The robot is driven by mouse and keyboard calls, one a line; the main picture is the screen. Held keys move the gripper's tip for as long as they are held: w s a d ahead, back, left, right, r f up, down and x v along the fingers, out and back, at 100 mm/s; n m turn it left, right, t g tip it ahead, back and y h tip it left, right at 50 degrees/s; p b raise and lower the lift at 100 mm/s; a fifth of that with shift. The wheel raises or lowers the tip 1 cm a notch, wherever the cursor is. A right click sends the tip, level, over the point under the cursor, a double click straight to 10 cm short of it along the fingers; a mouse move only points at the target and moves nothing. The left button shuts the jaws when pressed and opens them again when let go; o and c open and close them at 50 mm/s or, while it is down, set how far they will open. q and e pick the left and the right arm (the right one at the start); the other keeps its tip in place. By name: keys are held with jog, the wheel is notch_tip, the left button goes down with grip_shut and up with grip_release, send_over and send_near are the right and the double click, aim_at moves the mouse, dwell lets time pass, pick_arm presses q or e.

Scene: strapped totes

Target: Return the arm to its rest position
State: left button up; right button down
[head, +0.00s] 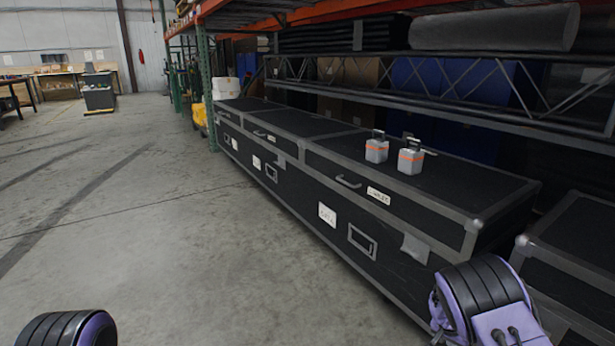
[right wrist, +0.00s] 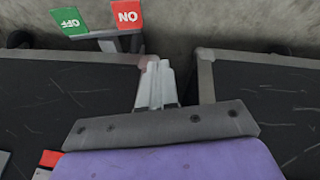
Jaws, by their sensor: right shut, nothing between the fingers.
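Two small grey totes with orange straps and dark upright handles, the left tote (head: 376,151) and the right tote (head: 411,160), stand upright and slightly apart on the long black case (head: 470,193) in the head view. My right gripper (right wrist: 155,88) shows in the right wrist view with its fingers together and nothing between them. It is over the gap between two dark case tops. In the head view only purple and black parts of my arms show at the bottom left and bottom right. My left gripper is out of view.
A green OFF plate (right wrist: 70,22) and a red ON plate (right wrist: 127,14) sit beyond my right fingers, to the left. A second black case (head: 575,235) stands at the right. Rack shelving with a truss beam (head: 450,85) rises behind. The concrete floor (head: 150,210) at left is clear.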

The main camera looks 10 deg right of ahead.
jog(key=s+a+f+n+t, duration=0.2)
jog(key=s+a+f, duration=0.2)
jog(key=s, duration=0.3)
jog(key=s+a+f+n+t, duration=0.1)
jog(key=s+a+f+t, duration=0.2)
jog(key=s, duration=0.4)
jog(key=s+a+g, duration=0.1)
jog(key=s+a, duration=0.2)
jog(key=s, duration=0.4)
jog(key=s+a+r+g+y, duration=0.1)
jog(key=s+a, duration=0.2)
jog(key=s, duration=0.3)
jog(key=s+a+g, duration=0.1)
jog(key=s+a, duration=0.2)
jog(key=s, duration=0.4)
notch_tip(320, 180, up, 33)
jog(key=p, duration=3.4)
jog(key=shift+w+d+n, duration=0.2)
jog(key=shift+w+n, duration=0.2)
jog(key=shift+r, duration=0.1)
